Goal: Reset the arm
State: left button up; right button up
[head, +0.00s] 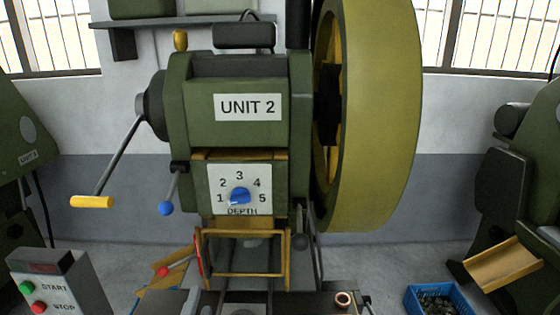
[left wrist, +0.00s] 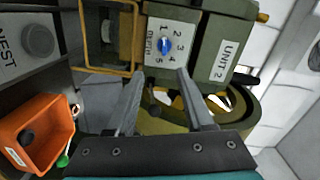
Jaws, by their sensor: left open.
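My left gripper (left wrist: 160,74) shows in the left wrist view with its two grey fingers spread apart and nothing between them. Beyond the fingertips is the green press (head: 238,75) marked UNIT 2. The press's DEPTH dial has a blue knob (head: 240,196), which also shows in the left wrist view (left wrist: 164,45) just past the fingertips. I cannot tell how far the fingers are from the panel. In the head view I cannot make out the left gripper clearly at the bottom edge. My right gripper is not in view.
The press has a crank with a yellow handle (head: 92,202), a blue-knobbed lever (head: 166,208), a yellow guard frame (head: 287,252) and a large flywheel (head: 385,110). A START/STOP box (head: 88,282) stands left. A blue crate (head: 411,299) is right. An orange bin (left wrist: 58,118) is lower left.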

pick_arm(q)
jog(key=s+a+f+n+g+y, duration=0.2)
jog(key=s+a+f+n+g, duration=0.1)
jog(key=a+f+n+g, duration=0.35)
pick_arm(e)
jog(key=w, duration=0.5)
pick_arm(q)
jog(key=s+d+f+n+g+h, duration=0.35)
jog(key=s+f+n+g, duration=0.35)
jog(key=s, duration=0.7)
notch_tip(320, 180, down, 27)
jog(key=s+g+b, duration=0.2)
jog(key=b, duration=0.2)
jog(key=s+a+f+m+g+b, duration=0.1)
jog(key=s+a+f+b, duration=0.1)
jog(key=s+f, duration=1.3)
jog(key=shift+f+y, duration=0.2)
jog(key=shift+y, duration=0.25)
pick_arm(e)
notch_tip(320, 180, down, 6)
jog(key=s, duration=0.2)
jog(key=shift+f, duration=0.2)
